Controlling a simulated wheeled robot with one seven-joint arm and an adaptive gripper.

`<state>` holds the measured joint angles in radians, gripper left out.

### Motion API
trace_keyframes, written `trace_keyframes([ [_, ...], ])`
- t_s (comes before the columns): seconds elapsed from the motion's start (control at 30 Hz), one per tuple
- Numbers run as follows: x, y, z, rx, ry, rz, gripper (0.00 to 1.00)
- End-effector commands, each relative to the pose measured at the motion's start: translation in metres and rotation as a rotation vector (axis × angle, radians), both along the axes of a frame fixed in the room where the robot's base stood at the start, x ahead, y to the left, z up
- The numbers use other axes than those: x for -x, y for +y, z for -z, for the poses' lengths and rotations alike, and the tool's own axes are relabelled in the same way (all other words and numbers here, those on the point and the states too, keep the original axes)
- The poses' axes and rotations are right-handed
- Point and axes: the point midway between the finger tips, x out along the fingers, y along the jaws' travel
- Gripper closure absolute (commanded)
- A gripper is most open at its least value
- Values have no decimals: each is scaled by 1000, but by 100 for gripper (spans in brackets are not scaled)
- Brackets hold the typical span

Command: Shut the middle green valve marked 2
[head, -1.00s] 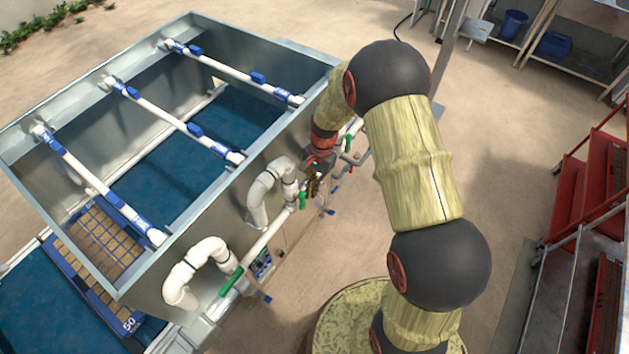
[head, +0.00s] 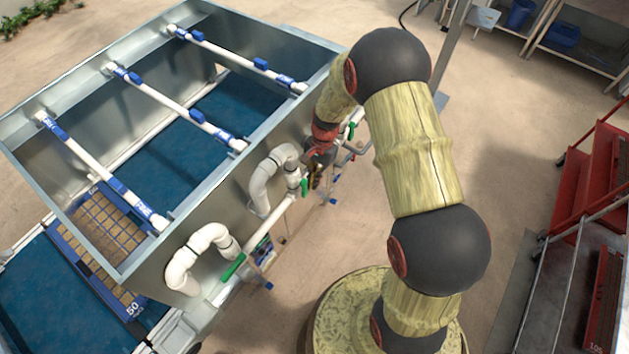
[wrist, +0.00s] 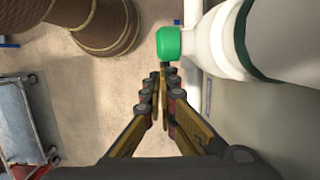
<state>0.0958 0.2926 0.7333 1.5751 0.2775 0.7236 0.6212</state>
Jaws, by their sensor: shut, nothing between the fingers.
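The middle green valve handle (head: 304,187) is on the white pipe along the tank's right side, beside the middle white pipe bend. It looks short and upright here, and its number cannot be read. In the wrist view a green handle (wrist: 170,43) shows just beyond my fingertips, beside a white pipe fitting. My gripper (wrist: 163,75) is shut and empty, with its tips close below that handle; contact cannot be told. In the head view my gripper (head: 313,181) is partly hidden by my arm, close to the right of the middle handle.
Other green handles show at the near end (head: 232,267) and far end (head: 352,130) of the pipe. The grey tank (head: 150,285) stands close on the left. Red steps (head: 590,185) stand at the right.

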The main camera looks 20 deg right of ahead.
Motion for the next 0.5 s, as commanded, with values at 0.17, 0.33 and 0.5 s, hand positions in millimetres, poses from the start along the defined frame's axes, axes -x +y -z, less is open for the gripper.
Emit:
trace_keyframes([
  [0.17, 1, 1, 2, 0, 0, 0, 100],
  [0.33, 2, 3, 3, 0, 0, 0, 100],
  [0.5, 3, 4, 5, 0, 1, 0, 100],
])
